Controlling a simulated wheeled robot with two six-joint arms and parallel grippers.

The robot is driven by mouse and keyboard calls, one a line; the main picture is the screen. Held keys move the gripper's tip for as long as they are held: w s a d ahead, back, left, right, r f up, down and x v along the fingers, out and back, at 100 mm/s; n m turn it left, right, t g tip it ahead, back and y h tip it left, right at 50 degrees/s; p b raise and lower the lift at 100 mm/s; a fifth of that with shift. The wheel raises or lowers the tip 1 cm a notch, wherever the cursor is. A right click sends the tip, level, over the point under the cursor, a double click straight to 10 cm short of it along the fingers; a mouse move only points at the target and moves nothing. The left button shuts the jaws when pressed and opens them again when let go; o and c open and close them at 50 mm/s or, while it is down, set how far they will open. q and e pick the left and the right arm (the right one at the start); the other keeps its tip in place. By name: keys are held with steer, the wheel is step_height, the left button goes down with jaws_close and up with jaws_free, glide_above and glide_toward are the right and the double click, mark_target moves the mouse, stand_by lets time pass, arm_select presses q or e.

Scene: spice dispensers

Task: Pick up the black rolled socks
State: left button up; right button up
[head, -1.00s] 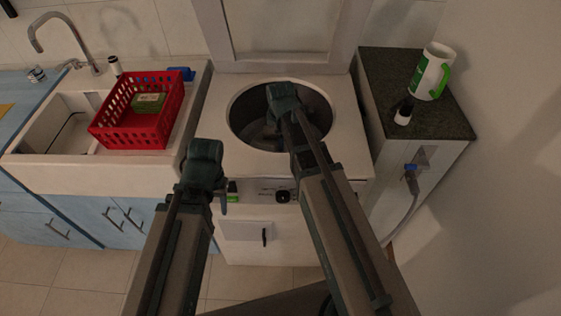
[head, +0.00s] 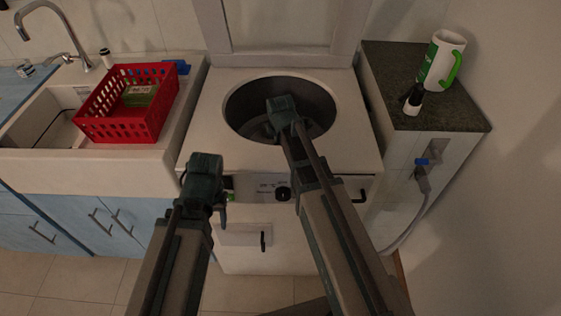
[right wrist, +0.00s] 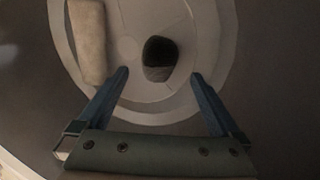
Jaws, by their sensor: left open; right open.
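The black rolled socks (right wrist: 160,58) lie on the floor of the washer drum in the right wrist view, a dark rounded bundle with a greyer lower part. My right gripper (right wrist: 160,82) is open and empty above them, with the socks between and beyond its two blue fingertips, apart from both. In the head view the right arm reaches over the open washer drum (head: 318,95), and its wrist hides the socks. My left gripper (head: 222,212) is in front of the washer's front panel at the left, with its fingers pointing down. It is open and holds nothing visible.
A pale rolled cloth (right wrist: 88,42) lies in the drum left of the socks. The raised lid (head: 280,30) stands behind. A red basket (head: 126,112) sits on the sink at left.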

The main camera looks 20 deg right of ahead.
steer(key=shift+b+x, duration=3.05)
steer(key=shift+x, duration=0.15)
steer(key=shift+r, duration=0.1)
steer(key=c, duration=1.3)
